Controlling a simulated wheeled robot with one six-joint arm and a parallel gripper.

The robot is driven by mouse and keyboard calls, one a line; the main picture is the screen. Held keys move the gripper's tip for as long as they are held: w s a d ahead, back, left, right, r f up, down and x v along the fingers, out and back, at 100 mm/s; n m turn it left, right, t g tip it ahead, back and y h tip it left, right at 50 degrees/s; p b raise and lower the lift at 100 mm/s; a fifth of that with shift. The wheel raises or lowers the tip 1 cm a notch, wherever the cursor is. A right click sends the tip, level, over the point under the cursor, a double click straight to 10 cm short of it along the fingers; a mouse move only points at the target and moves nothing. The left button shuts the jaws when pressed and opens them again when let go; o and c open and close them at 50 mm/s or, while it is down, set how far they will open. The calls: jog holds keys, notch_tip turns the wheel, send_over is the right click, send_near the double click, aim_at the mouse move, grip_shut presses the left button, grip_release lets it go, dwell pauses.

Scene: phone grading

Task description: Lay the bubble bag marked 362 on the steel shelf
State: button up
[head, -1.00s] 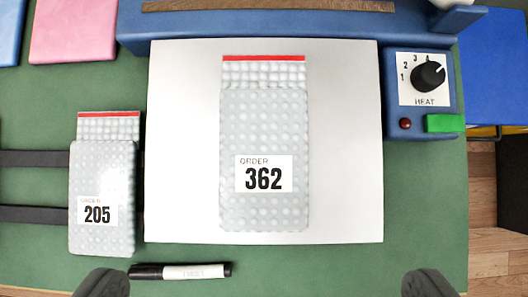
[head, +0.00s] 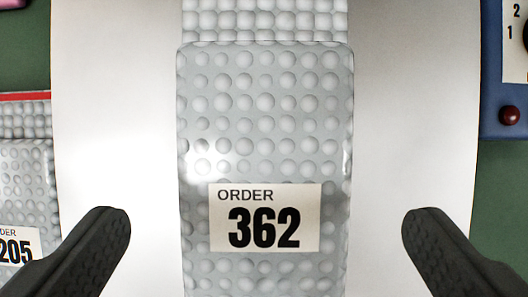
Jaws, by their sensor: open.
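The bubble bag marked 362 (head: 265,130) lies flat in the middle of the head view, with its white order label facing up. It rests on the pale steel shelf (head: 415,110), which shows bare on both sides of it. My gripper (head: 266,225) is open, with one dark finger to the left and one to the right of the bag. Neither finger touches the bag in the picture. The bag's near end is cut off by the bottom edge.
A second bubble bag, marked 205 (head: 22,190), lies at the left edge, partly out of view. The blue heat control box (head: 497,100) with a red button stands at the right. Green table surface (head: 500,190) shows below the box.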

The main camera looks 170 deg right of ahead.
aim_at(265, 182)
jog(key=x, duration=0.3)
jog(key=shift+w+f, duration=0.1)
jog(key=shift+f, duration=0.3)
jog(key=c, duration=1.1)
jog(key=shift+r, duration=0.15)
notch_tip(265, 182, up, 10)
jog(key=shift+f, duration=0.1)
